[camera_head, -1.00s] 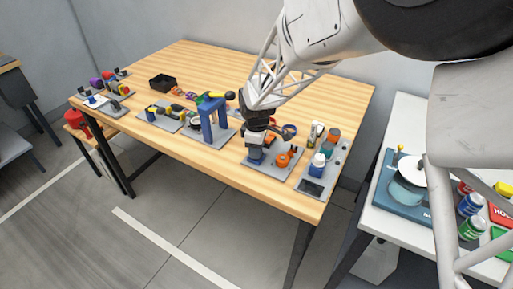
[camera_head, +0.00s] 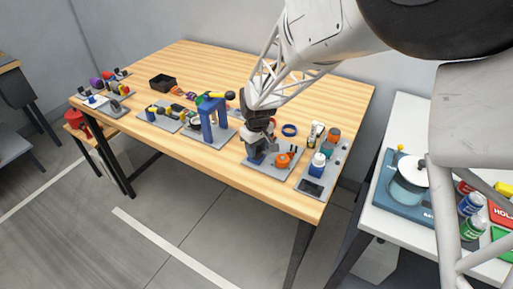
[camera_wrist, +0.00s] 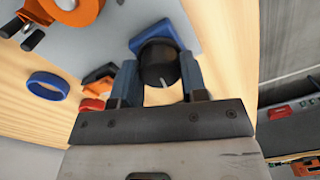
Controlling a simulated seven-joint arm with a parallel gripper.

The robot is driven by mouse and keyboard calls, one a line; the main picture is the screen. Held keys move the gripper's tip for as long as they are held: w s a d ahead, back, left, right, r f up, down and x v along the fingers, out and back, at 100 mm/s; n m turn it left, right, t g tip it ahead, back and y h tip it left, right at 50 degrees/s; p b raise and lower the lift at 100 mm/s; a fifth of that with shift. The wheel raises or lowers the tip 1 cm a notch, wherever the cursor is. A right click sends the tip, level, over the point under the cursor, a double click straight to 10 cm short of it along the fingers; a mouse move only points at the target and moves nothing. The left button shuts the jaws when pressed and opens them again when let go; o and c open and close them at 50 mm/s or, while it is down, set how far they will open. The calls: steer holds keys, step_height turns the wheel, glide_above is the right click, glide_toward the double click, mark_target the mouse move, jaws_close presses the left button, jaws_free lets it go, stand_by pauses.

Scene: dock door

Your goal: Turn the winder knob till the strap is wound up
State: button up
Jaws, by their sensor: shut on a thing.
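My gripper (camera_wrist: 158,85) is shut on a round black winder knob (camera_wrist: 158,65) with a pale mark on its face. A finger lies on each side of the knob. The knob sits on a blue block (camera_wrist: 155,35), fixed to a grey board (camera_head: 262,168). In the head view my gripper (camera_head: 257,150) is low over this board and hides most of the knob. An orange-and-black piece (camera_wrist: 100,75) lies beside the left finger; I cannot tell whether it is the strap.
A blue ring (camera_head: 289,130) lies on the wooden table behind the board. An orange round part (camera_head: 283,160) stands right of my gripper. A blue arch (camera_head: 213,120) stands close on the left.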

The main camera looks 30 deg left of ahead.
steer(key=m, duration=0.4)
steer(key=shift+m, duration=0.3)
steer(key=m, duration=0.3)
steer(key=shift+m, duration=0.4)
steer(key=m, duration=0.4)
steer(key=shift+m, duration=2.1)
steer(key=o, duration=0.9)
steer(key=shift+o, duration=0.2)
steer(key=shift+r, duration=0.1)
